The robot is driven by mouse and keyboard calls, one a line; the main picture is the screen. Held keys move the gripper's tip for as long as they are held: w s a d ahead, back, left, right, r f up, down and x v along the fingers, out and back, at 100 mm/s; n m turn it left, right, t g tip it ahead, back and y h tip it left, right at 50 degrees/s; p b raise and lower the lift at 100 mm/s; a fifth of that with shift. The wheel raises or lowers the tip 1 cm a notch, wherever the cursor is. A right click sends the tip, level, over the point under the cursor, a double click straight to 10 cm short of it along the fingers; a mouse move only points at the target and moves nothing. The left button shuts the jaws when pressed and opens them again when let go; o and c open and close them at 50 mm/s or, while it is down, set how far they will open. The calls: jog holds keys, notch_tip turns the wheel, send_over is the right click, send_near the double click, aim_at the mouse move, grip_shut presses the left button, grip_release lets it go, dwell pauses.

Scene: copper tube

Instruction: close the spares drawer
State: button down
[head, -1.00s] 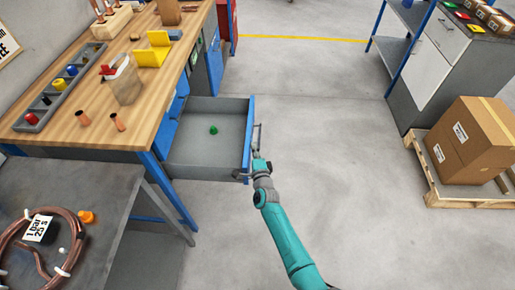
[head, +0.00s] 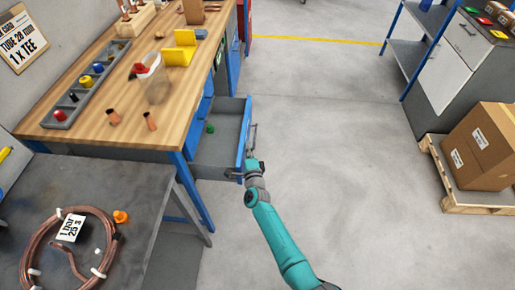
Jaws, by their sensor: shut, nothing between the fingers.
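The spares drawer (head: 222,140) has a blue front and a grey tray. It is partly pulled out from under the wooden workbench (head: 100,127). A small green item (head: 210,129) lies inside it, towards the back. My gripper (head: 251,160) is at the outer face of the drawer front, close to the bar handle (head: 253,138). The fingers are shut with nothing visible between them. They are small and partly hidden at the drawer front, so I cannot tell whether they touch it.
A grey table (head: 130,190) with a copper coil (head: 65,250) and an orange fitting (head: 121,217) stands at left. A pallet (head: 470,200) with cardboard boxes (head: 485,145) is at right. The floor (head: 335,130) between is clear.

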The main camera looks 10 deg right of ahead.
jog(key=w+a, duration=0.2)
jog(key=a, duration=0.7)
jog(key=shift+w, duration=0.4)
